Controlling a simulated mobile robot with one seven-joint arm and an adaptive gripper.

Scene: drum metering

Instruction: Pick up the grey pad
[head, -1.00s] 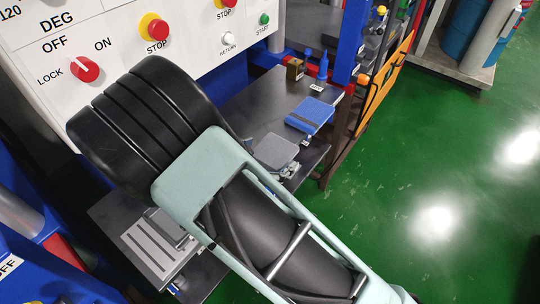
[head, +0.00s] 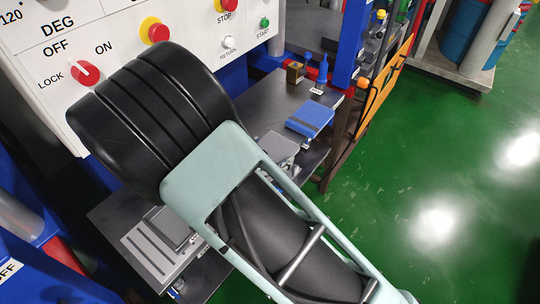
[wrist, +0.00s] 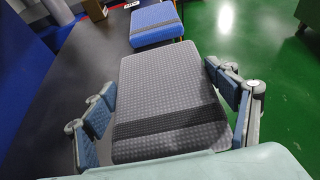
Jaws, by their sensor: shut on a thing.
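The grey pad (wrist: 165,88) is a textured block with a darker band near its close end. In the wrist view it fills the space between the two fingers of my gripper (wrist: 168,100), which is shut on it from both sides. I cannot tell whether the pad is clear of the dark shelf (head: 262,103).
A blue pad (head: 310,117) lies just beyond the grey one. A brass block (head: 295,73) and a blue bottle (head: 323,70) stand farther back. A slotted grey fixture (head: 150,252) sits at lower left. The control panel (head: 125,45) rises behind my arm. Green floor is open at right.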

